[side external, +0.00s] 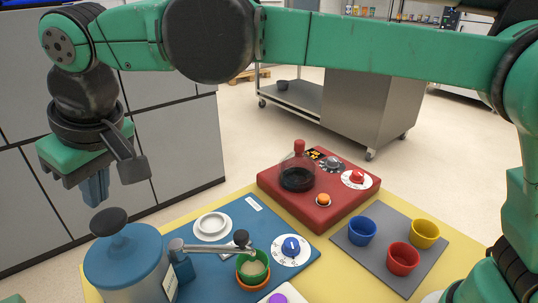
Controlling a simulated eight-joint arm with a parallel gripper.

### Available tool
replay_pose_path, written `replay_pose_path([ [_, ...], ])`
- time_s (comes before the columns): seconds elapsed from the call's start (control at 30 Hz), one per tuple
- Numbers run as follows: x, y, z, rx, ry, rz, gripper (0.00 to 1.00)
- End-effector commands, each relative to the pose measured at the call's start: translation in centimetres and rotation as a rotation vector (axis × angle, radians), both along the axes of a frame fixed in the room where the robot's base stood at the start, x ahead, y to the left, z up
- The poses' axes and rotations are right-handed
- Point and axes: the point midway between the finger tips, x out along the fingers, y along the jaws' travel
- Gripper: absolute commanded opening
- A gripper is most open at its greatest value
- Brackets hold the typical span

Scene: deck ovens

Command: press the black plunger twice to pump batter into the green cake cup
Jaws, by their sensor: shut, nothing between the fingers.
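The black plunger (108,221) is a round knob on top of a blue dispenser canister (128,262) at the lower left. A metal spout (205,247) runs right from the canister toward the green cake cup (263,274). The cup stands in an orange ring or holder (256,283), and something pale shows inside it. My gripper (96,198) is shut and empty, pointing down. It appears just above the plunger, with a small gap in the picture; the exact distance in depth cannot be told.
A white dish (211,226), a blue dial (291,246) and a black ball-topped lever (241,237) are on the blue board (215,288). Blue (361,231), red (403,259) and yellow (425,233) cups stand on a grey mat (371,262).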

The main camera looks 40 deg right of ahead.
Motion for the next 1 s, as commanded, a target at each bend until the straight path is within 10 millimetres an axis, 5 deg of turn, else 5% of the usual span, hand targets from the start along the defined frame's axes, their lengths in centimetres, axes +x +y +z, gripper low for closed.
replay_pose_path([
  [1.0,0.0,0.0,-2.3,0.0,0.0,0.0,0.0],
])
